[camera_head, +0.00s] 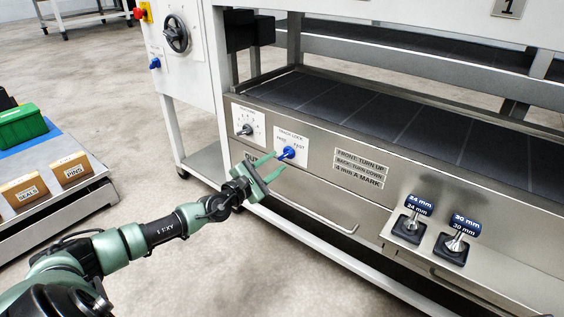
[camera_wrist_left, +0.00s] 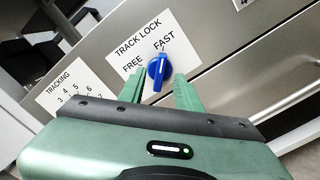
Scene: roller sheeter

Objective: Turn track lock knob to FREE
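The blue track lock knob (camera_head: 288,152) sits on a white label plate (camera_head: 291,141) on the machine's front panel. In the left wrist view the same knob (camera_wrist_left: 158,73) has its white line pointing up toward the word FAST, with FREE to the left. My left gripper (camera_head: 278,163) is open in front of the knob. In the left wrist view the green fingers of the gripper (camera_wrist_left: 160,90) stand apart, one on each side of the knob; whether either touches it I cannot tell. My right gripper is not in view.
A tracking dial (camera_head: 246,129) is left of the knob. A drawer-like handle (camera_head: 312,212) runs below. Two posts labelled 24 mm (camera_head: 413,224) and 30 mm (camera_head: 457,243) stand at the right. A cart with boxes (camera_head: 75,173) is at the left; floor between is clear.

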